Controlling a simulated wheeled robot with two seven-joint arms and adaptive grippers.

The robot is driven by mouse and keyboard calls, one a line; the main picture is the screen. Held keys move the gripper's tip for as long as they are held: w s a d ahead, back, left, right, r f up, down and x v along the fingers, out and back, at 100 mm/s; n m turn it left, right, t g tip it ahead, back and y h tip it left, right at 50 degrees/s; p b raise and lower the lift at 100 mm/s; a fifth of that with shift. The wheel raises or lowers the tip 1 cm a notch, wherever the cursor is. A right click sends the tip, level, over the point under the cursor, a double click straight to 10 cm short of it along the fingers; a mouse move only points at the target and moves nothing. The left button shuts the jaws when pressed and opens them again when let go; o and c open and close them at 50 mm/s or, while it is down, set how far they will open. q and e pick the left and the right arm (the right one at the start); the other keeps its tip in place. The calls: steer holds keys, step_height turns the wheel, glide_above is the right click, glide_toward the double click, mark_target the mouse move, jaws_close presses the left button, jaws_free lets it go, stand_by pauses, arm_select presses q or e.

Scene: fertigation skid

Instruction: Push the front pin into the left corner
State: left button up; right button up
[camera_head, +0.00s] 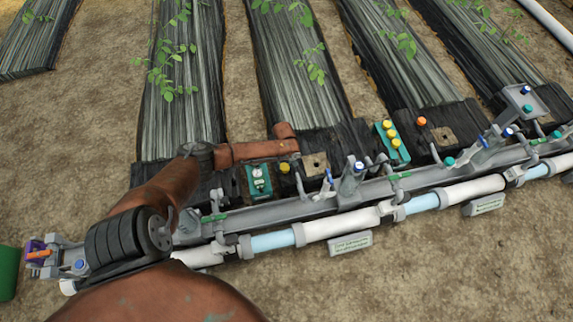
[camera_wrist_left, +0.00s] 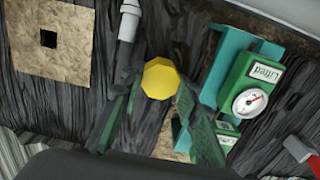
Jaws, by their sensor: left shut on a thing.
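A yellow-headed pin (camera_wrist_left: 160,78) is between the dark green fingers of my left gripper (camera_wrist_left: 158,92) in the left wrist view. The gripper is shut on it. In the head view the yellow head (camera_head: 284,168) shows below the end of my brown left arm, over a dark strip end; the fingers are hard to make out there. The pin's tip is hidden. A tan plate (camera_head: 315,163) with a dark square hole lies just right of it; this plate also shows in the left wrist view (camera_wrist_left: 45,40). My right gripper is not in view.
A green gauge box (camera_head: 259,180) marked "Lifted" in the wrist view (camera_wrist_left: 252,95) stands close beside the gripper. A teal holder (camera_head: 391,142) has several yellow heads. A grey rail (camera_head: 345,195) and white pipe (camera_head: 330,224) run in front. Bare soil lies between strips.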

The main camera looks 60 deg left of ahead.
arm_select(q)
steer(key=shift+f, duration=0.3)
steer(key=shift+d, duration=0.15)
stand_by(0.6)
steer(key=shift+f, duration=0.3)
stand_by(0.3)
steer(key=shift+s+f, duration=0.1)
steer(key=shift+f, duration=0.25)
steer(key=o, duration=1.2)
